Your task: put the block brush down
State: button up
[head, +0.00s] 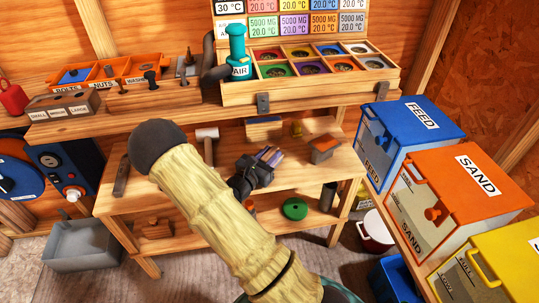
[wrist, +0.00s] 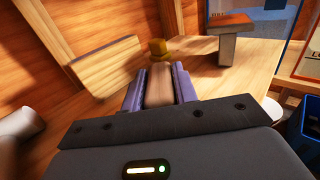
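My gripper (head: 268,156) reaches out over the wooden workbench's lower top, its purple fingers pointing toward the back wall. In the wrist view, my gripper (wrist: 160,90) has its two fingers on either side of a pale tan wooden piece, which I take to be the block brush (wrist: 158,88). It fills the gap and appears to touch both fingers. Its underside is hidden, so I cannot tell whether it touches the bench top (head: 215,178). In the head view the fingers hide most of it.
A small yellow object (head: 297,129) stands behind the fingers. A brown-topped grey block (head: 325,148) stands to the right, a mallet (head: 207,140) to the left. A wooden board (wrist: 105,65) is at the back wall. Bare bench top lies between these. Feed and sand bins (head: 465,195) flank the right.

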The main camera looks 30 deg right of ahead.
jog(key=o, duration=0.4)
jog(key=shift+c, duration=0.2)
jog(key=shift+r, duration=0.1)
jog(key=shift+a+r, duration=0.1)
jog(key=shift+a, duration=0.1)
jog(key=p+v, duration=0.3)
jog(key=v, duration=0.8)
jog(key=shift+s+a, duration=0.2)
jog(key=shift+a, duration=0.1)
